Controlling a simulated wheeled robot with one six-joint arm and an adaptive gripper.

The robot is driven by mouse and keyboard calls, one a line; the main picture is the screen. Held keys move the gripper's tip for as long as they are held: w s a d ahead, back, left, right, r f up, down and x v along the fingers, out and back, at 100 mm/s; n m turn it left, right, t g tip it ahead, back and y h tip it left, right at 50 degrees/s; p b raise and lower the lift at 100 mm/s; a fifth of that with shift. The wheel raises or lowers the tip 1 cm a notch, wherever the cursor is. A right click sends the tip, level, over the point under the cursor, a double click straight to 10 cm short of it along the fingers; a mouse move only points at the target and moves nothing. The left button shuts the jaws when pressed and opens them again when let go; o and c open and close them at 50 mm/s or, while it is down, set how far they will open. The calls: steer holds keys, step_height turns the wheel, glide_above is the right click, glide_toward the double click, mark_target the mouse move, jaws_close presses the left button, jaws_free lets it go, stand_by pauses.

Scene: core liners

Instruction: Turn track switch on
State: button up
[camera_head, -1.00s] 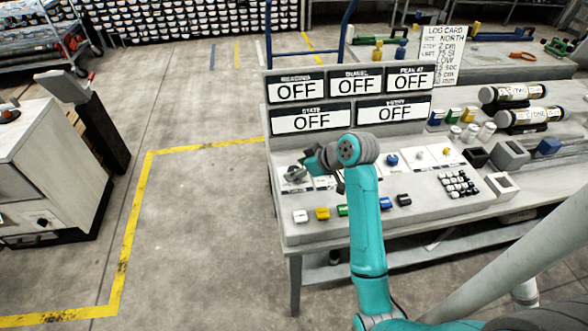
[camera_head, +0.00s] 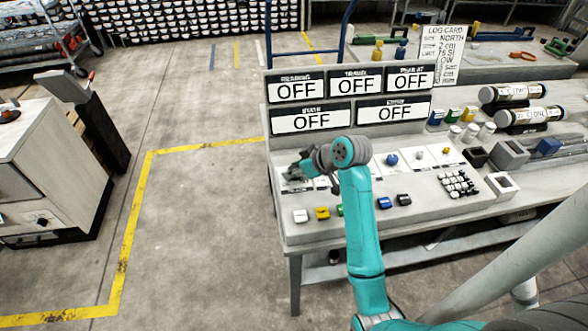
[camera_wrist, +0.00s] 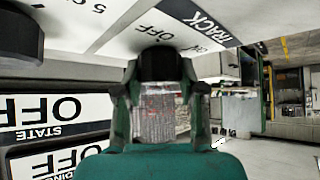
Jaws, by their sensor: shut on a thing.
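The control console (camera_head: 330,232) has a sloped panel with switches and buttons. At the panel's left end, my gripper (camera_head: 296,174) is low over a pale label plate and hides most of the switch there. In the wrist view my gripper (camera_wrist: 160,85) is shut on a black knob (camera_wrist: 160,62). Beside the knob, the white label plate (camera_wrist: 130,28) shows "OFF" and a black heading that looks like "TRACK". The knob's exact turn angle is hard to tell. The state sign (camera_head: 310,119) and the other signs above the panel all read OFF.
Coloured buttons (camera_head: 322,213) line the panel's front edge, below my gripper. A blue knob (camera_head: 392,159) and a keypad (camera_head: 458,184) sit to the right. Labelled tubes (camera_head: 530,116) lie on the bench further right. The floor left of the console is clear.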

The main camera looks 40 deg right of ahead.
steer(key=shift+a, duration=0.1)
steer(key=m+h, duration=0.3)
steer(key=m, duration=0.1)
steer(key=m+g+h, duration=0.1)
steer(key=m+h, duration=0.2)
steer(key=m, duration=0.1)
steer(key=shift+w+m+h, duration=0.1)
steer(key=shift+m+h, duration=0.2)
steer(key=shift+m, duration=0.1)
steer(key=m+g+h, duration=0.2)
steer(key=m, duration=0.2)
steer(key=shift+g, duration=0.4)
steer(key=shift+m+g+h, duration=0.9)
steer(key=shift+m+g, duration=0.7)
steer(key=shift+m, duration=0.9)
steer(key=o, duration=1.1)
steer(key=shift+o, duration=0.2)
